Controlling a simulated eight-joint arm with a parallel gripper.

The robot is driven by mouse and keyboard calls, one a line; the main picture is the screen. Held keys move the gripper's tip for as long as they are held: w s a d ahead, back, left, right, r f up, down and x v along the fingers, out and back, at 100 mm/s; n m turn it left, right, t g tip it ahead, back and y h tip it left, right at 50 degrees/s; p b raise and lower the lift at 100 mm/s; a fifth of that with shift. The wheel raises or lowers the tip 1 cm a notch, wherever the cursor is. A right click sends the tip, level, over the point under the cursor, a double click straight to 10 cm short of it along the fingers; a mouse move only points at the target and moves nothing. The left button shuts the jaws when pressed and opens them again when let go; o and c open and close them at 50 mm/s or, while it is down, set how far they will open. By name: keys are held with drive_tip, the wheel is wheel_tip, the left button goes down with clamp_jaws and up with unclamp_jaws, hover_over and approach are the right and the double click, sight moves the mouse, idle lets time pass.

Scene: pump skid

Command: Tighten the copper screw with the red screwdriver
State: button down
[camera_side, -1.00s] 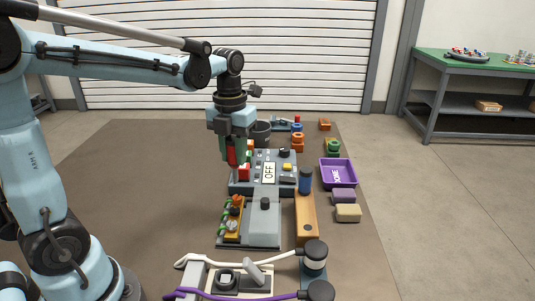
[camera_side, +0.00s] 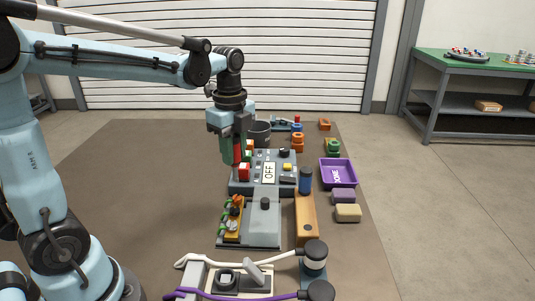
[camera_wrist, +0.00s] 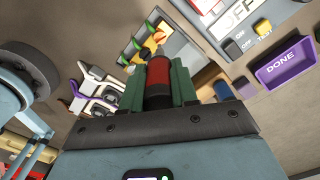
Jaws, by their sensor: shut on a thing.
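My gripper (camera_side: 235,155) has green fingers and is shut on the red screwdriver (camera_wrist: 158,74). In the wrist view the red handle sits between the fingers (camera_wrist: 159,88), its shaft pointing toward a small yellow block (camera_wrist: 135,48). In the side view the screwdriver (camera_side: 237,152) hangs above the left edge of the panel, beyond the block (camera_side: 232,226). Small orange pieces (camera_side: 238,201) show on that block, and one shows near the shaft in the wrist view (camera_wrist: 160,34). Which piece is the copper screw, I cannot tell. The screwdriver tip is clear of the block in the side view.
The panel with an OFF sign (camera_side: 269,173) stands just beside my gripper. A grey box (camera_side: 263,222) adjoins the yellow block. A purple DONE tray (camera_side: 338,173), a blue cylinder (camera_side: 305,180) and an orange beam (camera_side: 306,215) are to the right. The mat's left side is bare.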

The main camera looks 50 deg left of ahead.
sight(236, 177)
drive_tip(key=n, duration=0.7)
drive_tip(key=shift+r, duration=0.1)
drive_tip(key=n, duration=0.5)
drive_tip(key=shift+r, duration=0.1)
drive_tip(key=n, duration=0.5)
drive_tip(key=shift+n, duration=0.3)
drive_tip(key=n, duration=0.5)
drive_tip(key=shift+f, duration=2.1)
drive_tip(key=shift+f, duration=0.75)
